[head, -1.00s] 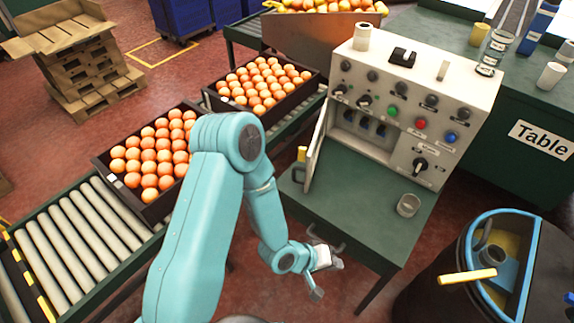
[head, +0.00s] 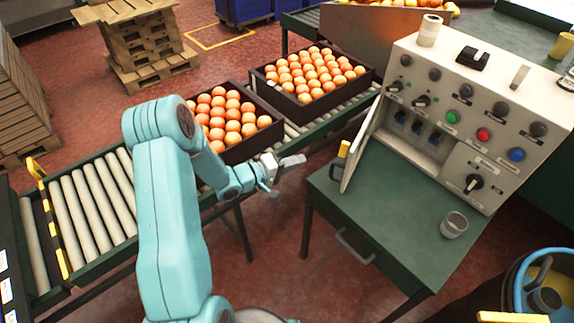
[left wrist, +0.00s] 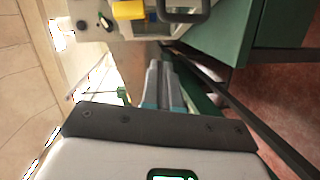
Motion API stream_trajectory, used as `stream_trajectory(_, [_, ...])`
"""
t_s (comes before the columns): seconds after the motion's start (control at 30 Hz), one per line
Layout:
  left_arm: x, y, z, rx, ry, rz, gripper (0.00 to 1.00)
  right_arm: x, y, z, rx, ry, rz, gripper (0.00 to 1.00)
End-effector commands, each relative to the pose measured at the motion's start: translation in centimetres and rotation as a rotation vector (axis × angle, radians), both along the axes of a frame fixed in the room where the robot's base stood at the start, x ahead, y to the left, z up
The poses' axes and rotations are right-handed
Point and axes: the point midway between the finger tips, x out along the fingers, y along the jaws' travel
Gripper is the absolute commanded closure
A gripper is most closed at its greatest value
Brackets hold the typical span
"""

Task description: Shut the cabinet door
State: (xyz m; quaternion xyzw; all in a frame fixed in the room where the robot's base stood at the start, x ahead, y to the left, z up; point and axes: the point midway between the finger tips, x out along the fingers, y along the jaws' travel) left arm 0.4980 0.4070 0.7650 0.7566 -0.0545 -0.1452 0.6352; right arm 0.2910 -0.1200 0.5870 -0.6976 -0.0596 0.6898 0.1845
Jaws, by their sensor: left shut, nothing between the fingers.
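The cabinet is the pale control box (head: 470,110) on the green desk. Its small door (head: 363,145) stands open at the left of the opening, swung out toward the front, with dark blue switches showing inside. My left gripper (head: 294,162) is shut and empty, left of the door and apart from it, near the front orange crate. In the left wrist view the closed fingers (left wrist: 165,88) point toward the desk area. My right gripper is not in view.
Crates of oranges (head: 275,135) rest on the roller conveyor (head: 90,215). A blue-rimmed bin (head: 525,280) is at lower right. Red floor shows between conveyor and desk.

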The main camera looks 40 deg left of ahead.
Motion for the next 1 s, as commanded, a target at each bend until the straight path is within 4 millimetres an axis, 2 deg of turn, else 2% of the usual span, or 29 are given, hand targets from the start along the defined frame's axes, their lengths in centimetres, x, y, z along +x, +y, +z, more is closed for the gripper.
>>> stream_trajectory(0.17, [3.7,-1.2,-0.6,0.000,-0.001,-0.003,1.00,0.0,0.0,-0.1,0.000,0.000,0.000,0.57])
stream_trajectory(0.33, [5.0,-3.4,-1.1,-0.003,0.001,-0.002,1.00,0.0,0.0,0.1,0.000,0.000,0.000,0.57])
stream_trajectory(0.53, [5.6,-4.4,-1.4,-0.001,0.001,0.001,1.00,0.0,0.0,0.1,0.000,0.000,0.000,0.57])
stream_trajectory(1.0, [5.7,-4.6,-1.5,-0.001,0.001,0.010,1.00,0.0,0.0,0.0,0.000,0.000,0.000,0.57])
